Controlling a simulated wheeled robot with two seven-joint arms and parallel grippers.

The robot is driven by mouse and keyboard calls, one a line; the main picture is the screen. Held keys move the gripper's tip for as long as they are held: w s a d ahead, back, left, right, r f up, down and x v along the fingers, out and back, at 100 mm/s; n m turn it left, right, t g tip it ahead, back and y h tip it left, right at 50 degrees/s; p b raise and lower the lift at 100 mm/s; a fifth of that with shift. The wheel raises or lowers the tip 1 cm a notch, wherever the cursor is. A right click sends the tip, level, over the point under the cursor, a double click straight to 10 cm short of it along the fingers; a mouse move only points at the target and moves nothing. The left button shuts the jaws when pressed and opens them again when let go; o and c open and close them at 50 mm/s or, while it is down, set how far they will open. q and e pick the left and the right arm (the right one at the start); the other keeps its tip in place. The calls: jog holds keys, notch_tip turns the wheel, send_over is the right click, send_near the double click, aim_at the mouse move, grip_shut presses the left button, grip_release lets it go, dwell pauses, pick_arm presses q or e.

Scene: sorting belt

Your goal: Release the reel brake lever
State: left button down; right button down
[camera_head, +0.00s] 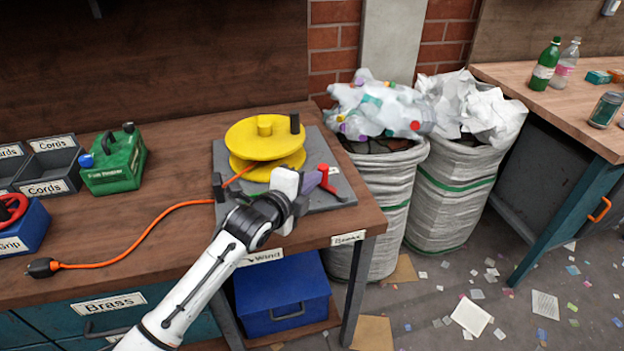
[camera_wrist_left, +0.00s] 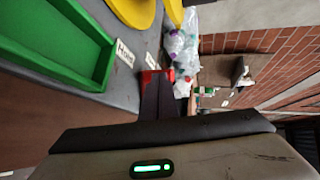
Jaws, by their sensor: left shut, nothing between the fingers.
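The yellow reel (camera_head: 264,140) stands on a grey base plate (camera_head: 345,192) near the bench's right end. The red brake lever (camera_head: 327,183) is at the plate's right side, partly hidden by my gripper. My left gripper (camera_head: 312,182) is shut and empty, with its fingertips right by the lever. In the left wrist view, the dark closed fingers (camera_wrist_left: 158,98) reach up to the red lever end (camera_wrist_left: 154,75); I cannot tell whether they touch. A label "Hold" (camera_wrist_left: 125,53) sits beside a green area (camera_wrist_left: 55,45). My right gripper is out of view.
An orange cord (camera_head: 130,250) runs from the reel to a black plug (camera_head: 41,267) on the bench. Two full sacks (camera_head: 385,195) stand right of the bench. A blue box (camera_head: 282,292) sits below.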

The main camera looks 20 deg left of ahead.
pick_arm(q)
jog(key=shift+w+a+r+p, duration=0.15)
jog(key=shift+w+r+p, duration=0.05)
jog(key=shift+w+p, duration=0.55)
jog(key=shift+w, duration=0.15)
jog(key=shift+w+f+p, duration=0.15)
jog(key=shift+w+p, duration=0.2)
jog(key=shift+w, duration=0.3)
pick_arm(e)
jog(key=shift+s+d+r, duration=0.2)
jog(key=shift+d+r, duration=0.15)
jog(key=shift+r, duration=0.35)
pick_arm(q)
jog(key=shift+w, duration=0.1)
